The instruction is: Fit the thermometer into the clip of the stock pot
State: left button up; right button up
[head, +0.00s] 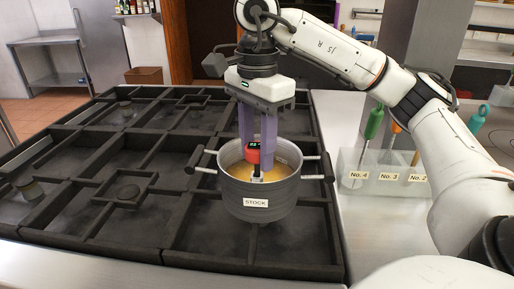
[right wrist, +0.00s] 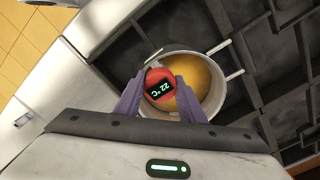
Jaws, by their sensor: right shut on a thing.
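In the right wrist view the red thermometer head (right wrist: 158,85) shows a display reading 22 °C. A small white piece, perhaps the clip (head: 257,180), shows at the near rim below the head. I cannot tell whether the probe is inside it. My left gripper is not in view.
A clear holder (head: 382,178) with slots labelled No. 4, No. 3 and No. 2 stands on the counter at right, with green- and orange-handled tools. The pot's handles (head: 318,177) stick out sideways. Dark grill bars (head: 110,190) surround the pot; small knobs lie at left.

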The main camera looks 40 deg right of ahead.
aim_at(257, 168)
jog(key=shift+r+p, duration=1)
jog(key=shift+r, duration=0.05)
jog(key=shift+r+p, duration=0.3)
jog(key=shift+r, duration=0.85)
jog(key=shift+a, duration=0.1)
dwell(0.4)
jog(key=shift+f+b, duration=0.3)
jog(key=shift+f, duration=0.05)
jog(key=shift+f+b, duration=0.7)
jog(key=shift+f, duration=0.25)
jog(key=shift+f+b, duration=1.85)
jog(key=shift+f, duration=0.55)
jog(key=shift+r, duration=0.2)
